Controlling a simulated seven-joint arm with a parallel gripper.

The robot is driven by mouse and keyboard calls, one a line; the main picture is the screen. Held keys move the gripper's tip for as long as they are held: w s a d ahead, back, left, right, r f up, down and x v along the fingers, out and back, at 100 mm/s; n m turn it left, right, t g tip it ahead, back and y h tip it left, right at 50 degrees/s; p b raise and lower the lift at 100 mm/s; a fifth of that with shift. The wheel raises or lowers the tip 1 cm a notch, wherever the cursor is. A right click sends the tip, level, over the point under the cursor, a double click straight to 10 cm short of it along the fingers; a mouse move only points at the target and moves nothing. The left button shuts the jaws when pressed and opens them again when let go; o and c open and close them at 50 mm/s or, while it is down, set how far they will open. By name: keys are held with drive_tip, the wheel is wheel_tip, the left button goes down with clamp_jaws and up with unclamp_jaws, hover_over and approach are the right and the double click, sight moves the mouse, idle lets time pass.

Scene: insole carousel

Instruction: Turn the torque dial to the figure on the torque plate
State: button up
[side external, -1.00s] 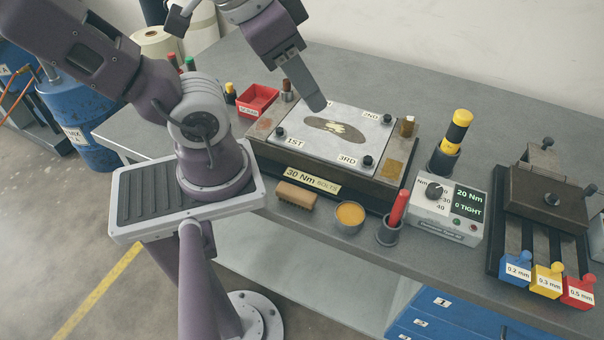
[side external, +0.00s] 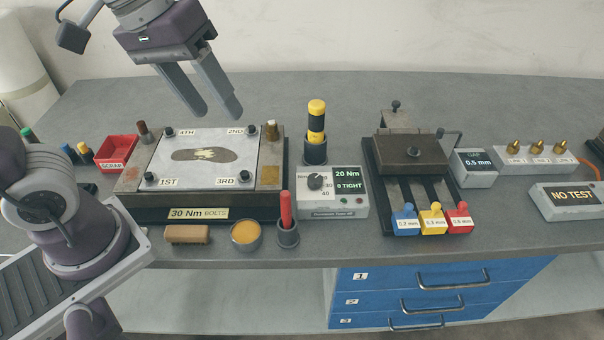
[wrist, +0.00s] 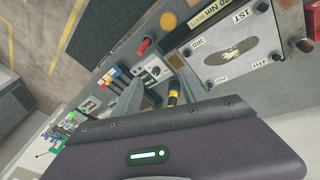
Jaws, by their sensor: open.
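The torque dial (side external: 316,181) is a dark round knob on a pale control box (side external: 333,208). Its scale shows 30 and 40; the pointer is too small to read surely. The box's display (side external: 347,179) reads 20 Nm and 0 TIGHT. The torque plate (side external: 199,213) on the front of the dark fixture reads 30 Nm BOLTS. My gripper (side external: 220,114) is open and empty, raised at the back of the fixture, left of the dial and apart from it. In the wrist view the control box (wrist: 152,72) shows between my fingers.
A black-and-yellow tool (side external: 316,122) stands upright in a holder just behind the control box. A red-handled tool (side external: 286,208) stands in a cup at its front left. A press with coloured tabs (side external: 432,220) lies to the right. The plate (side external: 207,160) carries several corner bolts.

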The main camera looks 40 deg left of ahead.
drive_tip(key=w+d+f+n+g, duration=0.1)
drive_tip(key=w+d+f+n, duration=0.15)
drive_tip(key=w, duration=0.35)
drive_tip(key=n+g+y, duration=0.2)
drive_tip(key=n, duration=0.3)
hover_over(315, 178)
wheel_tip(315, 178, down, 14)
drive_tip(key=shift+d+r, duration=0.1)
drive_tip(key=shift+r, duration=0.15)
wheel_tip(315, 178, down, 7)
drive_tip(key=shift+r, duration=0.1)
clamp_jaws()
